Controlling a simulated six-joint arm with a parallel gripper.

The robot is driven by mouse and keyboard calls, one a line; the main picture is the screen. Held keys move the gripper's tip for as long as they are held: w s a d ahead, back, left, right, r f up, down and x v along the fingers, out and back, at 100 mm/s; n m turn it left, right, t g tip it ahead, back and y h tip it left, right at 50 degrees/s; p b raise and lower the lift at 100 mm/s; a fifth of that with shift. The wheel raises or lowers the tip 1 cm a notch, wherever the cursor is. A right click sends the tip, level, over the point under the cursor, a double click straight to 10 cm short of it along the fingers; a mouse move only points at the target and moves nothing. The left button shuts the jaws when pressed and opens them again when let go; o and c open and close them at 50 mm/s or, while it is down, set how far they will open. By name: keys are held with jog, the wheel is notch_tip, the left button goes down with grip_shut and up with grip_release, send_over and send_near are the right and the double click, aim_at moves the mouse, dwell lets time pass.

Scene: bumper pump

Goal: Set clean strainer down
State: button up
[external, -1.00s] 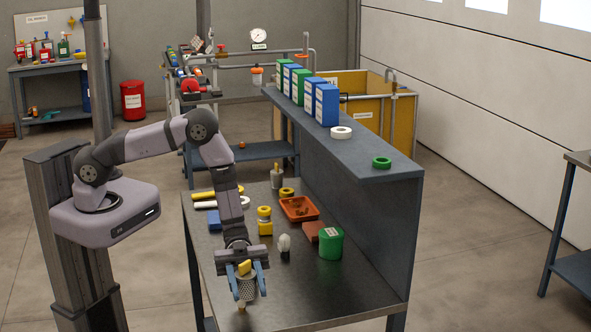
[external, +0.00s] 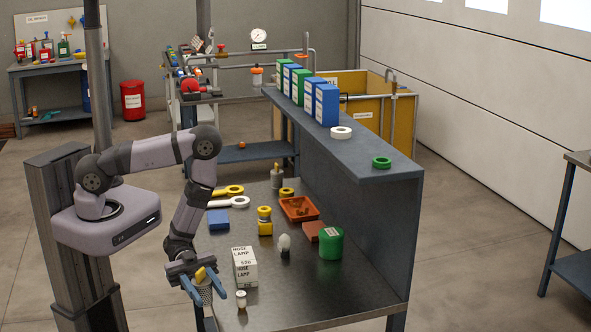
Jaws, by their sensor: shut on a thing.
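The strainer (external: 205,294) is a grey mesh cup with a yellow part (external: 200,274) at its top. My gripper (external: 207,287) is shut on it, with its blue fingers on either side. In the external view it hangs at the left front edge of the steel bench (external: 300,304). I cannot tell whether its bottom is over the bench top or just outside the edge, or whether it touches anything.
A white hose lamp box (external: 245,267) and a small white-topped item (external: 241,299) stand right of my gripper. A bulb (external: 284,246), green tub (external: 331,244), orange tray (external: 299,209) and yellow fitting (external: 265,221) stand farther back. The front right bench top is clear.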

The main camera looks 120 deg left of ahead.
jog(key=shift+s+a+n+t+y, duration=0.1)
jog(key=shift+a+n+t+y, duration=0.35)
jog(key=shift+a+y, duration=0.35)
dwell(0.6)
jog(key=w+a+r+n+y, duration=0.1)
jog(key=w+a+r, duration=0.7)
jog(key=r, duration=0.5)
jog(key=w+a+r+n+t+y, duration=0.1)
jog(key=w+a+r, duration=0.4)
jog(key=a+r, duration=0.6)
jog(key=w+a+r+y, duration=0.1)
jog(key=w+a+r, duration=0.65)
jog(key=r, duration=0.65)
jog(key=w+a+r+n+y, duration=0.1)
jog(key=a+r+n+y, duration=0.1)
jog(key=a, duration=0.4)
jog(key=w+a+r+n+y, duration=0.1)
jog(key=a+r+n+y, duration=0.1)
jog(key=a+y, duration=0.3)
jog(key=shift+a+n+t+y, duration=0.3)
jog(key=shift+a+n+t, duration=0.2)
jog(key=shift+a, duration=0.45)
